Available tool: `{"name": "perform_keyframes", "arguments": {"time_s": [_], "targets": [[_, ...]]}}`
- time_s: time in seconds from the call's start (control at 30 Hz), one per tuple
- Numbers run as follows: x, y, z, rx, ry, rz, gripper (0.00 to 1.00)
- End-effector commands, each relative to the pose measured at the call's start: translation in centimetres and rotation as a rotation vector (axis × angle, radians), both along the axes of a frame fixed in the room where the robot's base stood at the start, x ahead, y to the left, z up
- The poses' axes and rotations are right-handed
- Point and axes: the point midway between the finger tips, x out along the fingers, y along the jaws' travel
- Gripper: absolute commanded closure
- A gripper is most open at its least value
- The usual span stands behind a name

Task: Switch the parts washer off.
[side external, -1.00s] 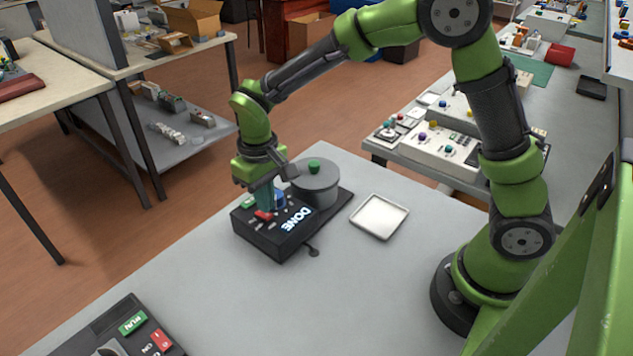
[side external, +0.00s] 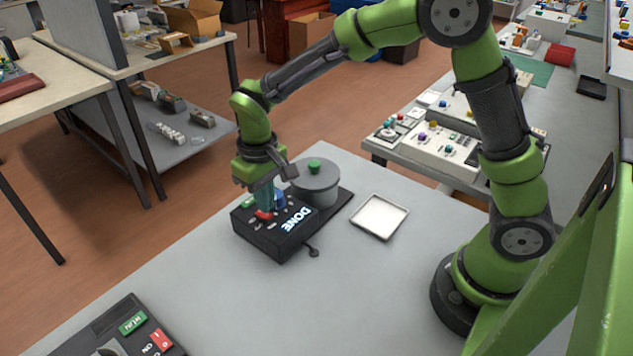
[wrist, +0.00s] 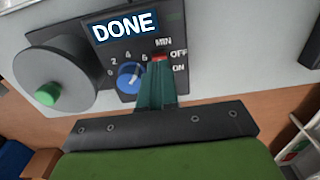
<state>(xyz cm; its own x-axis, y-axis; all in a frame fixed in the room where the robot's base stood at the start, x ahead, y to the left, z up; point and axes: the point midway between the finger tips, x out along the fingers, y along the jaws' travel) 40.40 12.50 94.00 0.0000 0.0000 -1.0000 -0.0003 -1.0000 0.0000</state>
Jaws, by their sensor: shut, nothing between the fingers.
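The parts washer (side external: 272,244) is a black box on the grey table, with a grey round tank and a green lid knob at its far side. Its lit display (wrist: 125,26) reads DONE. A red switch (wrist: 160,58) sits beside the OFF and ON labels, near the OFF label; it also shows in the side view (side external: 264,215). A blue dial (wrist: 129,76) is to its left in the wrist view. My gripper (wrist: 158,66) is shut and empty, its teal fingertips at the red switch and partly hiding it. Whether they touch it I cannot tell.
A white square tray (side external: 356,222) lies right of the washer. Another black panel (side external: 112,325) with a green RUN label and a red switch is at the front left. The table between them is clear.

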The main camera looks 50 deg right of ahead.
Motion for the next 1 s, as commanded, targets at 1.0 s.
{"name": "perform_keyframes", "arguments": {"time_s": [1.0], "targets": [[0.0, 0.0, -1.4, 0.0, 0.001, 0.0, 1.0]]}}
